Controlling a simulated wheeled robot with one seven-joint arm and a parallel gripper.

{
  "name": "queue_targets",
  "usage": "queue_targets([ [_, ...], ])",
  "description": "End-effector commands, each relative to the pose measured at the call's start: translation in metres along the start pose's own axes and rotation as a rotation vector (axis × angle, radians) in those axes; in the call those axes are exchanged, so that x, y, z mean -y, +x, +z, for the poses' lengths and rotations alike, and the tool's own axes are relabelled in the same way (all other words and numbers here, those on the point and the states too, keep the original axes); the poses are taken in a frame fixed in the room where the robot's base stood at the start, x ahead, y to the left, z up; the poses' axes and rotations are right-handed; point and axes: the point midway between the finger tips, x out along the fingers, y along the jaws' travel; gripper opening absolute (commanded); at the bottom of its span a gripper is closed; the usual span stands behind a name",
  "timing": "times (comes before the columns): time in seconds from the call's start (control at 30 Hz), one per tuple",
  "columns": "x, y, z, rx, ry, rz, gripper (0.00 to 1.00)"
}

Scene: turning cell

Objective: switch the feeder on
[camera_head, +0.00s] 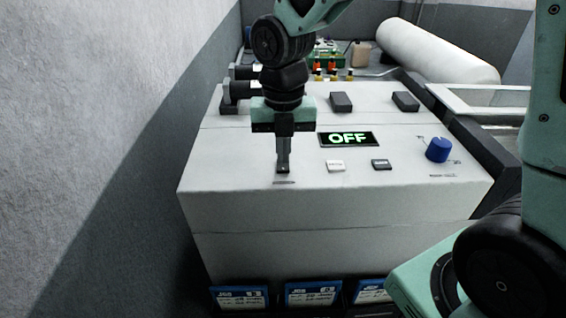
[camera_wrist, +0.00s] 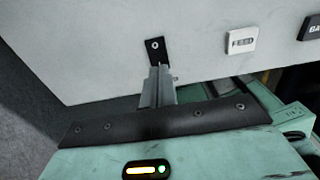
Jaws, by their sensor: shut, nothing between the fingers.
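The feeder's light grey box (camera_head: 340,205) has a sloped panel. Its display (camera_head: 348,139) reads OFF in green letters. A white button (camera_head: 335,166) sits below the display; in the wrist view this button (camera_wrist: 241,39) is marked FEED. A dark button (camera_head: 381,165) is to its right, partly cut off in the wrist view (camera_wrist: 311,27). A blue knob (camera_head: 438,150) is farther right. My gripper (camera_head: 283,169) is shut and empty, pointing down over the panel's left part, left of the white button.
Two dark blocks (camera_head: 341,102) (camera_head: 405,101) stand on the box's upper part. Behind are small orange-topped bottles (camera_head: 332,68) and a large white cylinder (camera_head: 440,52). Blue-labelled bins (camera_head: 312,294) are below the front. A grey wall (camera_head: 90,120) is on the left.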

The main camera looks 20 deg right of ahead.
Motion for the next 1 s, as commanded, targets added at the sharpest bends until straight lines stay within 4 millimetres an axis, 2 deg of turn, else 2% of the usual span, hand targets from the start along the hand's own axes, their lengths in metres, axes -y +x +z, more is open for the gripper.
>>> queue_targets([
  [1.0,0.0,0.011,0.0,0.0,0.0,0.0,0.0],
])
